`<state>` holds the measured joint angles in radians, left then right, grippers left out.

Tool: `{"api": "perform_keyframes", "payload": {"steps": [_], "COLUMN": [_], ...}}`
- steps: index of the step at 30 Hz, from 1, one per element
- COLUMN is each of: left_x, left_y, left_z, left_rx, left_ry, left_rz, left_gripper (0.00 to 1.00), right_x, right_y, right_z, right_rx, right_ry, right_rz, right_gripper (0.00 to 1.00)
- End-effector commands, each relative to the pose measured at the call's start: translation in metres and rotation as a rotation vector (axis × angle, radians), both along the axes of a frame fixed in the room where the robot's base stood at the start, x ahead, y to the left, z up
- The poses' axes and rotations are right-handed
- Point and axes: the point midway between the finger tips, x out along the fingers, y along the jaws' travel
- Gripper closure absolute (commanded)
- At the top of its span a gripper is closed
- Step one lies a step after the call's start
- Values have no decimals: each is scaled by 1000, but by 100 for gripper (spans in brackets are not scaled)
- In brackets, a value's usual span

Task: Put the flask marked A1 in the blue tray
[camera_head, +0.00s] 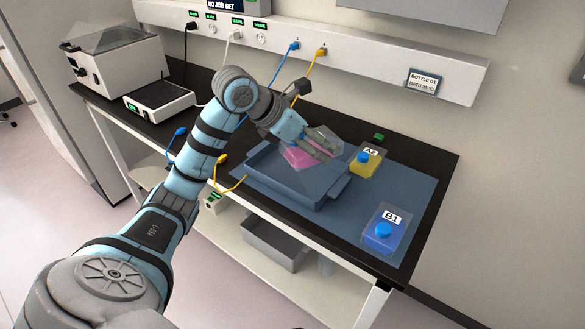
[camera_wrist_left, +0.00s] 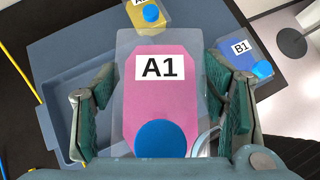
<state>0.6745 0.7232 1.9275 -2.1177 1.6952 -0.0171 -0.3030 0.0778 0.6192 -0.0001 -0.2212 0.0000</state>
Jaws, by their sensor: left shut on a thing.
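The flask marked A1 (camera_head: 299,158) is clear with pink liquid; its label and blue cap face the camera in the left wrist view (camera_wrist_left: 160,100). My left gripper (camera_head: 322,146) is shut on it, one finger on each side (camera_wrist_left: 160,105). The gripper partly hides the flask in the head view. There the flask appears over the far part of the blue tray (camera_head: 283,189); I cannot tell its exact height above it. The tray also shows left of the flask in the left wrist view (camera_wrist_left: 58,112). My right gripper is not in view.
Yellow flask A2 (camera_head: 367,165) stands right of the tray on the blue mat (camera_head: 350,205). Blue flask B1 (camera_head: 383,232) stands near the mat's front right. A scale (camera_head: 160,101) and a lidded machine (camera_head: 115,65) occupy the bench's left. Cables hang from the wall rail.

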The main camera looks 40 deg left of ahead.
Motion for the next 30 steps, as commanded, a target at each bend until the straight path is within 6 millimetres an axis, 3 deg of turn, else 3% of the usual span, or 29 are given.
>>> {"api": "perform_keyframes", "payload": {"steps": [1,3,6,11,14,21,30], "left_x": [16,34,48,57,56,55,56], "left_y": [22,53,87,113,115,114,114], "left_z": [17,33,48,51,25,-66,-123], "left_rx": [-3,-3,-2,0,4,2,0], "left_ry": [-3,-2,0,3,7,6,4], "left_rz": [83,200,330,431,439,436,437], "left_gripper": [84,84,84,84,84,84,84], "right_x": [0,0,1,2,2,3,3], "right_y": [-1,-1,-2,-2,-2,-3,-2], "right_z": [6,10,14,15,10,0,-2], "right_rx": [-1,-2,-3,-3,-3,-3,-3], "right_ry": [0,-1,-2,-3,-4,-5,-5], "right_rz": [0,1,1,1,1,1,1], "right_gripper": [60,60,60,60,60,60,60]}}
